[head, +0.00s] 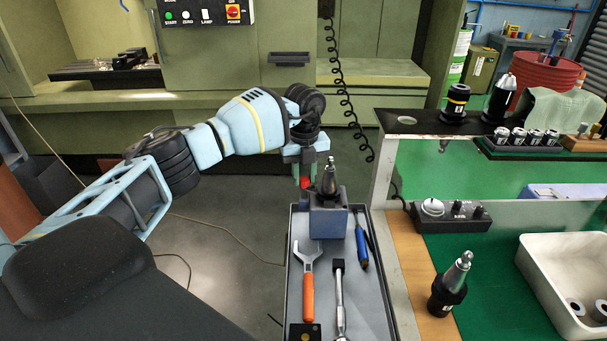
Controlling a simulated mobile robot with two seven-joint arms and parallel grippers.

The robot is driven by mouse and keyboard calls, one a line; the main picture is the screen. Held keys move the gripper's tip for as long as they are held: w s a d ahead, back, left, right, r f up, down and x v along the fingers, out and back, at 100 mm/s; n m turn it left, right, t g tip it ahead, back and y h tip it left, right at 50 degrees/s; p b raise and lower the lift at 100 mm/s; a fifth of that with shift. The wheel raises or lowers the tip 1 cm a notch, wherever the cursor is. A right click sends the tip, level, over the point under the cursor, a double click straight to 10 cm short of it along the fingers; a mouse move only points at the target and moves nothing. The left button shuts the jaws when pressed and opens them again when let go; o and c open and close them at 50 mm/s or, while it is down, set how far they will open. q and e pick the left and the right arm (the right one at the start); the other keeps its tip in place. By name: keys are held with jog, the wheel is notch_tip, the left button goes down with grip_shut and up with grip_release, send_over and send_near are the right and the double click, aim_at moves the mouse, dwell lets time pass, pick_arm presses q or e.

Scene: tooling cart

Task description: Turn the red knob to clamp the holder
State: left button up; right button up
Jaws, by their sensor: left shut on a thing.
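The red knob (306,183) shows as a small red spot at the left side of the blue-grey clamping block (328,221). A dark tool holder with a metal tip (329,178) stands upright in the block's top. My left gripper (305,178) comes down from above, with its fingers at the knob; it is shut on the knob, which is partly hidden by the fingers. My right gripper is not in the head view.
The block stands at the far end of a narrow grey tray (377,307). An orange-handled spanner (308,286), a ratchet (340,297) and a blue screwdriver (361,247) lie in front of it. A bench with another holder (449,287) and a white bin (540,285) is right.

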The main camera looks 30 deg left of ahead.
aim_at(304, 179)
pick_arm(q)
jog(key=n, duration=0.5)
jog(key=shift+n, duration=0.3)
dwell(0.4)
jog(key=o, duration=1)
jog(key=shift+r, duration=0.1)
jog(key=shift+r, duration=3.85)
jog(key=shift+f, duration=0.1)
